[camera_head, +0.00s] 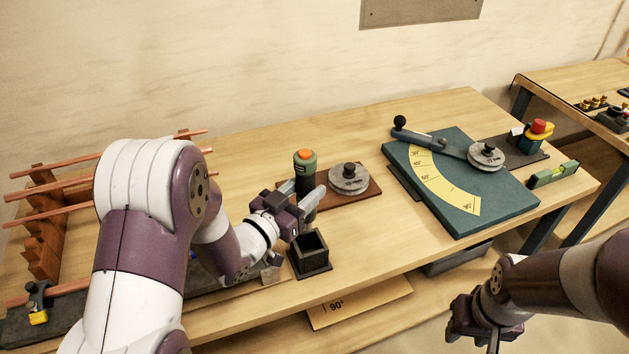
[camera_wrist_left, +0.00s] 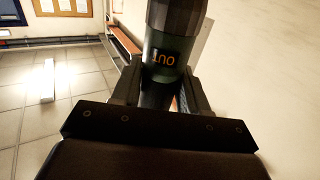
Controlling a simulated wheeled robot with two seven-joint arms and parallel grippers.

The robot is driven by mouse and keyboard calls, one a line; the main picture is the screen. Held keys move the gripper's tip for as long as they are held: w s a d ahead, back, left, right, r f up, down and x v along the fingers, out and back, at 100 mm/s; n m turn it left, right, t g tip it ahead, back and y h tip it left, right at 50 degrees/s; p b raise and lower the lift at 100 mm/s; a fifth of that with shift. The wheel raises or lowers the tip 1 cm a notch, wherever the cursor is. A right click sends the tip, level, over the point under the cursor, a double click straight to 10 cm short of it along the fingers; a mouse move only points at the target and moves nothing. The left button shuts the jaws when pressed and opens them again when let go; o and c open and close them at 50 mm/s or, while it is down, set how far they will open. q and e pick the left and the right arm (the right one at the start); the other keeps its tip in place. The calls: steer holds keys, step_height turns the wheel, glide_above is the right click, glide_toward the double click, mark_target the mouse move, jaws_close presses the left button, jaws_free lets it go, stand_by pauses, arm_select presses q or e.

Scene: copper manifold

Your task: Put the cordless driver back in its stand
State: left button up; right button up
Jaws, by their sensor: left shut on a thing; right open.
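The cordless driver (camera_head: 305,163) is dark green and grey with an orange top end and stands upright in my left gripper (camera_head: 307,200). The left gripper is shut on its body. The left wrist view shows the driver (camera_wrist_left: 168,55) close up between the fingers (camera_wrist_left: 160,95), with orange lettering on it. The stand (camera_head: 311,254) is a black, open-topped square box on a flat base near the table's front edge. It looks empty, and the driver is above and behind it in the picture, outside it. My right gripper (camera_head: 480,335) is open and empty, low at the right off the table's front.
A brown board with a grey disc (camera_head: 349,178) lies right behind the driver. A teal bending plate (camera_head: 455,185) with a yellow angle scale fills the table's right part. Copper pipes on a wooden rack (camera_head: 42,225) stand left. A red-topped button box (camera_head: 537,133) is at the far right.

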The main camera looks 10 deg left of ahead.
arm_select(q)
steer(key=b, duration=0.3)
glide_above(308, 228)
steer(key=w, duration=0.2)
steer(key=f, duration=0.4)
steer(key=shift+s+f, duration=0.25)
steer(key=shift+f, duration=0.1)
step_height(308, 228, down, 6)
steer(key=b, duration=0.6)
steer(key=shift+s+a+f, duration=0.1)
steer(key=shift+s+a, duration=0.05)
steer(key=shift+f+b, duration=0.45)
steer(key=shift+s, duration=0.1)
steer(key=o, duration=1)
steer(key=shift+o, duration=1.2)
steer(key=shift+s, duration=0.1)
